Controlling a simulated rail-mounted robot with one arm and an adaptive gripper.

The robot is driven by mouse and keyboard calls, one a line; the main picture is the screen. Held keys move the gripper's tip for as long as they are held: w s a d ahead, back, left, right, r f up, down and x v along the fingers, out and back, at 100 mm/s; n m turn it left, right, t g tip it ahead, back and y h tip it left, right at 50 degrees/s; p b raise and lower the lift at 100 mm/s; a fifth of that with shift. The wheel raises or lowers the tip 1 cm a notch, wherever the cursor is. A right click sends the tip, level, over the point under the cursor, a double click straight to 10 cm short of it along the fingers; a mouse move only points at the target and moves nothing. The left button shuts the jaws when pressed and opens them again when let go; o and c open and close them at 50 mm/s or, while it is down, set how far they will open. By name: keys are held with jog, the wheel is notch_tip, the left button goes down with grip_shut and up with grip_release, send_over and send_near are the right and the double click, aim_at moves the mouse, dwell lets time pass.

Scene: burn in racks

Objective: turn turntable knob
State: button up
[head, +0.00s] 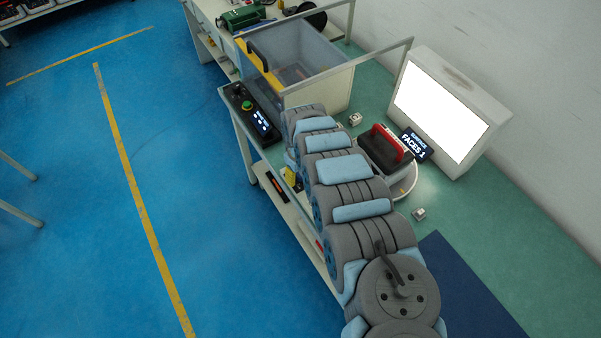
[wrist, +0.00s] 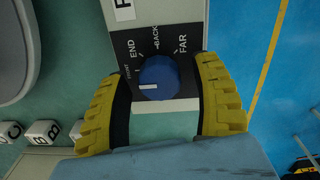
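The blue round turntable knob (wrist: 160,77) sits on a black dial plate (wrist: 128,46) marked END, BACK and FAR, plus a smaller word at its left. The white mark on the knob points left. My gripper (wrist: 160,70) is open in the wrist view, with one yellow ribbed finger on each side of the knob. Gaps show between both fingers and the knob. In the head view my arm hides the knob and most of the gripper. A round white base, possibly the turntable, shows partly behind my arm, below a black block with a red handle (head: 390,146).
A bright light panel (head: 440,108) and a small sign reading "SURFACE FACES 1" (head: 413,146) stand behind the block. A clear-walled bin (head: 318,92) and a control box (head: 250,112) are farther along the bench. Lettered white cubes (wrist: 42,131) lie left of the gripper.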

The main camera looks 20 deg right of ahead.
grip_shut()
jog(key=shift+m, duration=0.3)
jog(key=m+p, duration=0.2)
jog(key=shift+a+r+m, duration=0.1)
jog(key=shift+m, duration=0.2)
jog(key=m+p, duration=0.1)
jog(key=m, duration=0.4)
jog(key=shift+m, duration=0.4)
jog(key=shift+o, duration=0.9)
grip_release()
jog(key=shift+w, duration=0.1)
jog(key=shift+p, duration=0.3)
